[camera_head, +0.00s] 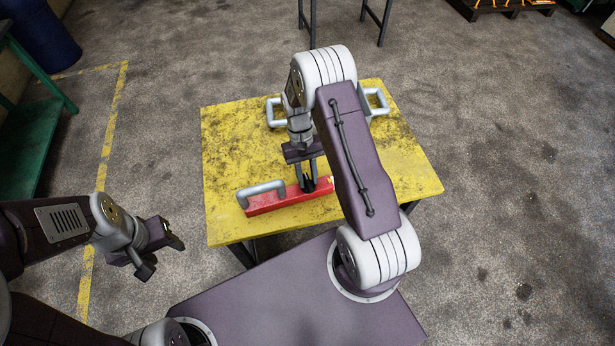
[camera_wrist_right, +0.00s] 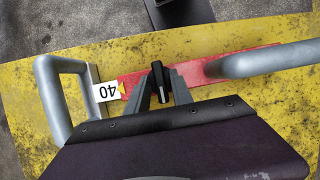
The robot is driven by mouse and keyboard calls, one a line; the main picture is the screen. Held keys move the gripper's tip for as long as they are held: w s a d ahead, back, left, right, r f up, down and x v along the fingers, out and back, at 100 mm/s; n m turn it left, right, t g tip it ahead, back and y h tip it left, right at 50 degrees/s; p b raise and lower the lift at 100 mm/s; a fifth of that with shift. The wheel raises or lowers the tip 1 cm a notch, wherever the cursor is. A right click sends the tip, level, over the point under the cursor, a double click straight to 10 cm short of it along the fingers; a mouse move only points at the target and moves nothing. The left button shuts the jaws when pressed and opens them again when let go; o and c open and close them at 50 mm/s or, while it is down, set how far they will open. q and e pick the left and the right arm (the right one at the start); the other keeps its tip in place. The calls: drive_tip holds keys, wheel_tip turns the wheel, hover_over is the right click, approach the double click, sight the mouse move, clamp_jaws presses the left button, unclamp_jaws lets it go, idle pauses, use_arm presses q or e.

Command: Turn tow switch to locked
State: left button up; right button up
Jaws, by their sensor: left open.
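The tow switch appears to be the small black knob (camera_wrist_right: 161,82) on the red bar (camera_head: 262,207) at the front of the yellow platform. In the right wrist view the knob's long side lies across the bar. My right gripper (camera_head: 308,186) points down at the bar, with one finger on each side of the knob; its fingers also show in the right wrist view (camera_wrist_right: 161,90). Whether they press on the knob is unclear, and they partly hide it in the head view. My left gripper (camera_head: 163,260) is open and empty, left of the platform.
The yellow platform (camera_head: 225,145) has a grey handle (camera_head: 262,190) over the red bar and others at the back. A green bench (camera_head: 30,140) stands at left. Floor at right is clear.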

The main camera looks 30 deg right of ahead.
drive_tip(key=shift+r, duration=0.1)
drive_tip(key=b+v, duration=0.1)
drive_tip(key=v, duration=0.8)
idle(0.3)
